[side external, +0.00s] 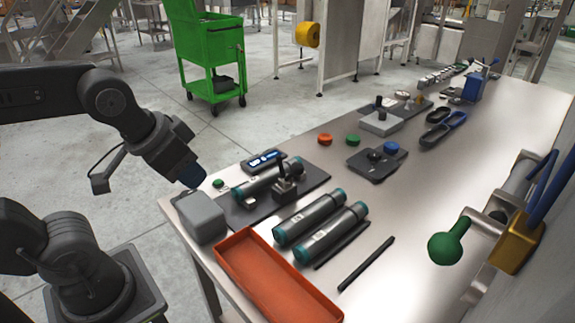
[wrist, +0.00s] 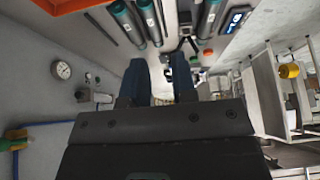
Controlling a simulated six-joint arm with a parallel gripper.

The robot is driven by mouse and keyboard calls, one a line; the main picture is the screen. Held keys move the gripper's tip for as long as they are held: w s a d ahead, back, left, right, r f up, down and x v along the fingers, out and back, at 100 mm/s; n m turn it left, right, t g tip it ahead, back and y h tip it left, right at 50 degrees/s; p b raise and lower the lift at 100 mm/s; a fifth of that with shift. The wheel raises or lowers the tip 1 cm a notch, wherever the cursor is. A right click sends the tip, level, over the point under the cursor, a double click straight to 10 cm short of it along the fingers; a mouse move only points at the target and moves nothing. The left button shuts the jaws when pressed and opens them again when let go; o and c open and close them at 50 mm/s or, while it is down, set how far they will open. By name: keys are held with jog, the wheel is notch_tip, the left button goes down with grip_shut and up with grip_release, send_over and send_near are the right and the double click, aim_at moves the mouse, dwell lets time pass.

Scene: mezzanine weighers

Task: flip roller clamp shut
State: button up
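A small dark clamp (side external: 285,185) with an upright knobbed post stands on a dark base plate (side external: 238,221) on the table. It is beside a grey roller (side external: 256,184) with teal ends lying on the same plate. The roller also shows at the top of the wrist view (wrist: 209,18), with dark clamp parts (wrist: 188,42) near it, too small to make out clearly. My gripper (side external: 190,178) is left of the plate, above the table's near edge and apart from the clamp. In the wrist view its two blue fingers (wrist: 160,82) are spread with nothing between them.
Two more teal-ended rollers (side external: 322,222) lie right of the plate. An orange tray (side external: 270,282) and a grey box (side external: 201,217) sit at the near edge. A display device (side external: 263,161) is behind the roller. A green ball handle (side external: 445,248) stands at right.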

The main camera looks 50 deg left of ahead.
jog(key=w, duration=0.3)
jog(key=w+a+y, duration=0.1)
jog(key=w, duration=0.2)
jog(key=w+g+y, duration=0.1)
jog(key=w, duration=0.2)
jog(key=shift+w+a+r+n, duration=0.25)
jog(key=shift+w+r+n, duration=0.05)
jog(key=shift+w+r, duration=0.05)
grip_shut()
jog(key=w+f+y, duration=0.2)
jog(key=w+f, duration=0.2)
jog(key=w, duration=0.8)
jog(key=shift+a+g+y, duration=0.2)
jog(key=shift+g+y, duration=0.1)
jog(key=shift+y, duration=0.1)
jog(key=shift+w, duration=0.1)
